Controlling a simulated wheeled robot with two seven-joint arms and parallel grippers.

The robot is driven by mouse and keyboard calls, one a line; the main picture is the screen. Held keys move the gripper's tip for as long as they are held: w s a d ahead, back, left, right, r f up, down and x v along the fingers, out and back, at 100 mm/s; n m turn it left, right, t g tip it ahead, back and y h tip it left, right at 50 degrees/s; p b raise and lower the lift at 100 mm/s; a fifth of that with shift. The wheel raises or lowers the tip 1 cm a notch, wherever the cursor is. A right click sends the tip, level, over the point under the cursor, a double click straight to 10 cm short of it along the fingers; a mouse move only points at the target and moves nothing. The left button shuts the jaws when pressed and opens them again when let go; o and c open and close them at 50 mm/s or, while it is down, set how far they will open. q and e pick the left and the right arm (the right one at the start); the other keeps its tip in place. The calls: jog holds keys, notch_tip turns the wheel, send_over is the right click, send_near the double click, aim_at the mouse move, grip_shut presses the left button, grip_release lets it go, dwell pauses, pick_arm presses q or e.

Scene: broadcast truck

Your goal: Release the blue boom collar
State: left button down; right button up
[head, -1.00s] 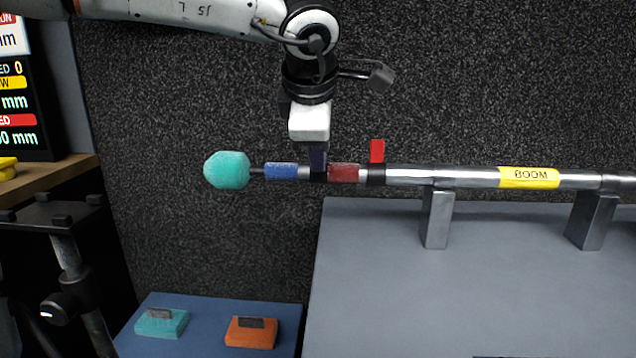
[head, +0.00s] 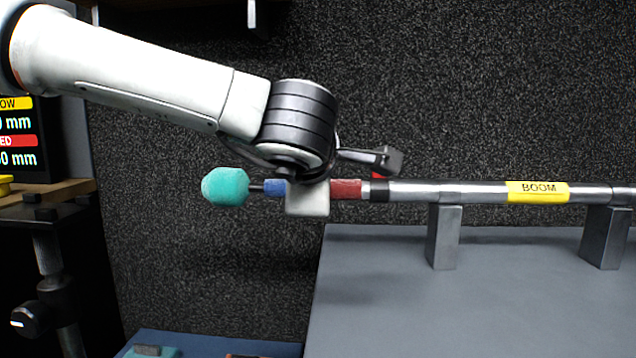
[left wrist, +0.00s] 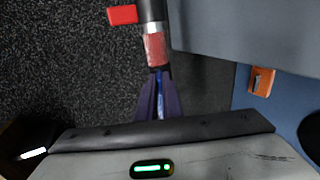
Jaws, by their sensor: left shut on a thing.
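The boom (head: 475,192) is a grey metal tube lying level, with a yellow BOOM label and a teal foam ball (head: 224,187) at its left end. The blue collar (head: 274,188) shows just right of the ball. A red collar (head: 347,189) sits further right on the tube. My left gripper (left wrist: 158,88) is shut around the tube, with blue showing between its dark fingers in the left wrist view. In the head view its wrist and pale body cover the collar's right part and the fingers. A red tab (left wrist: 122,14) stands out from the tube. My right gripper is not in view.
Two metal posts (head: 445,237) hold the boom over a grey table (head: 420,310). An orange block (left wrist: 262,80) lies on a blue surface below, with a teal block (head: 150,352) at the bottom edge. A dark stand (head: 50,260) is at the left.

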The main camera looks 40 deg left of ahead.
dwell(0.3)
pick_arm(q)
jog(key=c, duration=1.9)
grip_release()
